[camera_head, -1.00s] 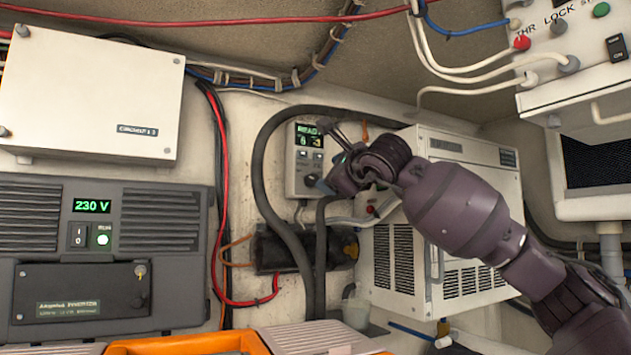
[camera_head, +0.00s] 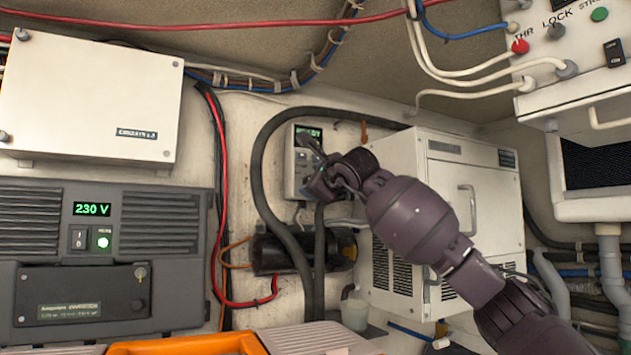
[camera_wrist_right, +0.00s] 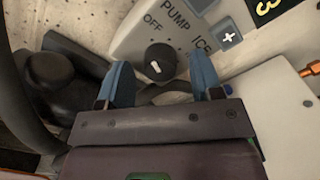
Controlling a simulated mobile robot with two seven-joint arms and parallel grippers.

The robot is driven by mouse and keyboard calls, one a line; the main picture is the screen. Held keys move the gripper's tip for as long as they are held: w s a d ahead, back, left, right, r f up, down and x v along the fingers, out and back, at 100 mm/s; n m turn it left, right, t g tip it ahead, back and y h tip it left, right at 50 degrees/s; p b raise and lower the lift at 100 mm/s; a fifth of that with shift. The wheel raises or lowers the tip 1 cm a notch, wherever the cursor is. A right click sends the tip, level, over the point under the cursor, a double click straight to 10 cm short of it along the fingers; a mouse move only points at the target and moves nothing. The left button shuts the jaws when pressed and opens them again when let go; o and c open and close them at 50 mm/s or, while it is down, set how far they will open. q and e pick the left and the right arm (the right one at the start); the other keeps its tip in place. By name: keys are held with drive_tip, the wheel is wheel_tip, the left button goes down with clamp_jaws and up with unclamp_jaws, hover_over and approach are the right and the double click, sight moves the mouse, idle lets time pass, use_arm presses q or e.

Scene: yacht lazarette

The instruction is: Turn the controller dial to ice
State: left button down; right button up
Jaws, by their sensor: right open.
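The controller (camera_head: 301,176) is a pale box with a green-lit display on the back wall, partly covered by my right gripper (camera_head: 312,160) in the head view. In the right wrist view its dial (camera_wrist_right: 161,58) is a round black knob with a short white mark. The labels OFF, PUMP and ICE (camera_wrist_right: 201,44) curve around the dial; I cannot tell for sure which one the mark points at. My right gripper (camera_wrist_right: 160,74) is open, with its blue fingertips on either side of the dial in that view. Contact with the knob is not clear. My left gripper is out of view.
A blue plus button (camera_wrist_right: 228,38) sits close to the right fingertip. A thick black hose (camera_head: 258,165) loops beside the controller. A white vented unit (camera_head: 400,200) stands right of it, behind my right arm. A grey inverter (camera_head: 165,290) is at the left.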

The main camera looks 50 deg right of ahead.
drive_tip(key=c, duration=0.9)
drive_tip(key=shift+c, duration=0.2)
drive_tip(key=shift+m, duration=0.4)
drive_tip(key=m+b, duration=0.2)
drive_tip(key=m, duration=1.4)
drive_tip(key=shift+m, duration=0.4)
